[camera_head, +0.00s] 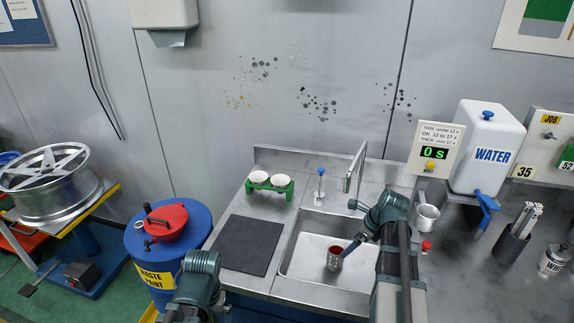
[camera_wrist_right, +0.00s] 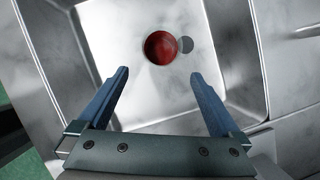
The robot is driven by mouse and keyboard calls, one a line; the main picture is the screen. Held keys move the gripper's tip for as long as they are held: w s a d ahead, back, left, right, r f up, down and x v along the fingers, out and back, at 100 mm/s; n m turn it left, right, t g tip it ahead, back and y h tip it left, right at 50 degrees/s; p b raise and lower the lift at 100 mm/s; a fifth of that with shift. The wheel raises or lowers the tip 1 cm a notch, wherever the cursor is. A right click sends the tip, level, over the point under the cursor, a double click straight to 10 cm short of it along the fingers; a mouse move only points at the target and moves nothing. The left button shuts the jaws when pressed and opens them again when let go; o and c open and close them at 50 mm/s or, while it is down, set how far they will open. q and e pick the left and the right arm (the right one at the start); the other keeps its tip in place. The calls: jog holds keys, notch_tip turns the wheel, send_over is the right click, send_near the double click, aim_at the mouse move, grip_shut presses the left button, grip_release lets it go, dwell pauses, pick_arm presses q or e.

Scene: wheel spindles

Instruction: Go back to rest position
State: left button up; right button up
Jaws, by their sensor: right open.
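My right gripper (camera_head: 349,247) reaches over the sink (camera_head: 300,268) in the head view. In the right wrist view the two blue fingers of the gripper (camera_wrist_right: 161,74) are spread, with nothing between them. A small metal cup (camera_head: 334,262) stands in the sink by the fingertips; its inside is red. The cup's red opening (camera_wrist_right: 161,47) lies just beyond the fingertips in the wrist view, apart from both fingers. Part of my left arm shows at the bottom of the head view; its gripper is not visible.
A dark mat (camera_head: 247,246) and a green holder (camera_head: 270,185) with two white cups lie left of the sink. A faucet (camera_head: 355,168) rises behind it. A blue waste paint drum (camera_head: 170,245) stands left. A water tank (camera_head: 487,147) and timer (camera_head: 436,147) are right.

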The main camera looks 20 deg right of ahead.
aim_at(337, 258)
jog(key=b+x, duration=1)
jog(key=x, duration=0.2)
jog(key=shift+s+d+b, duration=0.1)
jog(key=shift+b, duration=0.25)
